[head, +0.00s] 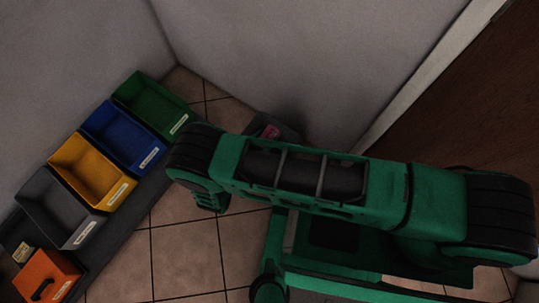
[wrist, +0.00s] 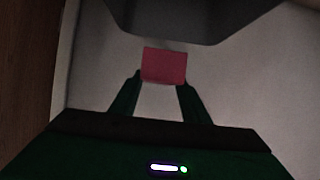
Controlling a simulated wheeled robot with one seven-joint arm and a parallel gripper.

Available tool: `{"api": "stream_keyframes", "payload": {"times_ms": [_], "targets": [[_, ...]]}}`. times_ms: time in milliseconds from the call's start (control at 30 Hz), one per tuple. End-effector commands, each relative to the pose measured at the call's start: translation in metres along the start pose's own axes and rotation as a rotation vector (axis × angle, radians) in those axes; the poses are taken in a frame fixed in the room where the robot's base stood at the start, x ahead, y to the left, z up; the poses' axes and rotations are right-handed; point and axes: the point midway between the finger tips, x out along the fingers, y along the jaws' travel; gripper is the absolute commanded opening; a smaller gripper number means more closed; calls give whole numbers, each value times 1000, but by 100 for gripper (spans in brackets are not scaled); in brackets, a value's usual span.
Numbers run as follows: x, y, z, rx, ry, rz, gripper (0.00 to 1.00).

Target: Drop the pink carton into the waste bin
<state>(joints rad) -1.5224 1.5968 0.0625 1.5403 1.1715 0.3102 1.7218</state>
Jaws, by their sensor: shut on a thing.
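My gripper (wrist: 161,79) is shut on the pink carton (wrist: 164,64), which sits between the two green fingertips in the wrist view. In the head view only a small part of the pink carton (head: 271,131) shows beyond my arm; my gripper is hidden there. A dark grey thing (head: 291,131), which looks like the waste bin, shows around and behind the carton, partly covered by my arm. A dark grey shape (wrist: 195,18) fills the top of the wrist view, probably the same bin. I cannot tell whether the carton is over its opening.
At the left stand green (head: 146,103), blue (head: 121,134), yellow (head: 92,171) and grey (head: 60,213) labelled bins in a row, with an orange box (head: 48,277) at the near end. Walls meet behind. A brown door (head: 450,105) is at the right. Tiled floor (head: 185,255) is free in the middle.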

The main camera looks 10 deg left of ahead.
Motion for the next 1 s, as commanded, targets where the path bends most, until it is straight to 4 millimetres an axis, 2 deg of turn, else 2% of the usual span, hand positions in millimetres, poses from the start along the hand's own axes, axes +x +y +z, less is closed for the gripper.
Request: {"api": "stream_keyframes", "payload": {"times_ms": [100, 333, 767, 800, 867, 900, 1000], "targets": [[5, 0, 14, -2, 0, -3, 21], [14, -1, 32, -2, 1, -4, 21], [17, -2, 39, -2, 1, -4, 21], [17, -2, 39, -2, 1, -4, 47], [17, -2, 38, -2, 1, -4, 61], [17, -2, 38, -2, 1, -4, 64], [17, -1, 38, -2, 1, -4, 64]]}}
